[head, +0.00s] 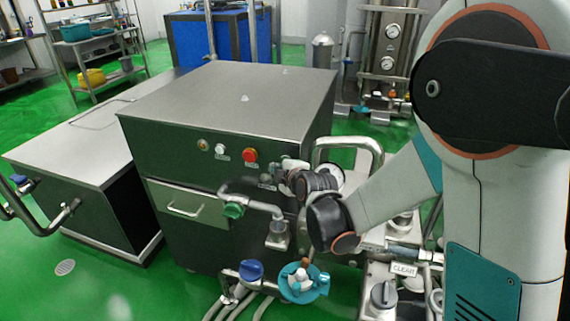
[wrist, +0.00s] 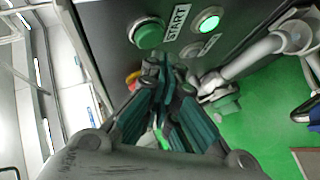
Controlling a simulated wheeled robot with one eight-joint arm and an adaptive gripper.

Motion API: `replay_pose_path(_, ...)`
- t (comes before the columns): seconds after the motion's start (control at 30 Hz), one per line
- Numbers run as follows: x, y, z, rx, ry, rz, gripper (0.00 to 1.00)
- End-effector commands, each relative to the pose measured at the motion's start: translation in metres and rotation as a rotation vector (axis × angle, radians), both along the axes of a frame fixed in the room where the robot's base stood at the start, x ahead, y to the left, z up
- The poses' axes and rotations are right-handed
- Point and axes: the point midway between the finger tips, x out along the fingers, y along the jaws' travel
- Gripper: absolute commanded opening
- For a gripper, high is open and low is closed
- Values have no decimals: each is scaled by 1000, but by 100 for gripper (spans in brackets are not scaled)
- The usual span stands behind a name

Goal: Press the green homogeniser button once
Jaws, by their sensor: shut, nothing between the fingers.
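The green button (wrist: 148,33) sits in a metal ring on the dark cabinet panel, beside a START label (wrist: 177,22), in the wrist view. In the head view my gripper and wrist hide it. My gripper (wrist: 163,62) is shut and empty, its tips just below the green button in the wrist picture. I cannot tell whether they touch the panel. In the head view my gripper (head: 285,169) is at the right part of the cabinet front. A glowing green lamp (wrist: 208,20) is right of the START label.
The homogeniser cabinet (head: 225,100) has a red knob (head: 250,155) left of my gripper. A bent pipe with a green valve handle (head: 233,210) runs below it. A curved metal handle (head: 350,146) is to the right. Green floor shows around the cabinet.

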Motion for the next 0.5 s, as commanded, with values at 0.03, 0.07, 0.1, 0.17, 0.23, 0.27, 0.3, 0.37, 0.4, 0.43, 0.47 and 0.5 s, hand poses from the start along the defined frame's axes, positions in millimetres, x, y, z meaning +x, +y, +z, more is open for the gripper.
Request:
replay_pose_path(0.03, 0, 0, 0, 0, 0, 0, 0)
replay_pose_path(0.07, 0, 0, 0, 0, 0, 0, 0)
replay_pose_path(0.1, 0, 0, 0, 0, 0, 0, 0)
replay_pose_path(0.17, -1, 1, 0, 0, 0, 0, 0)
replay_pose_path(0.23, -5, 2, 0, -1, 0, 0, 0)
replay_pose_path(0.27, -8, 3, 0, -2, -1, 1, 0)
replay_pose_path(0.3, -11, 4, 0, -1, -1, 2, 0)
replay_pose_path(0.37, -17, 6, 0, 0, 0, 1, 0)
replay_pose_path(0.4, -20, 8, 0, -2, -1, 2, 0)
replay_pose_path(0.43, -22, 9, 0, -1, -1, 2, 0)
replay_pose_path(0.47, -25, 9, 0, 0, 0, 1, 0)
replay_pose_path(0.5, -28, 11, 0, -1, -1, 2, 0)
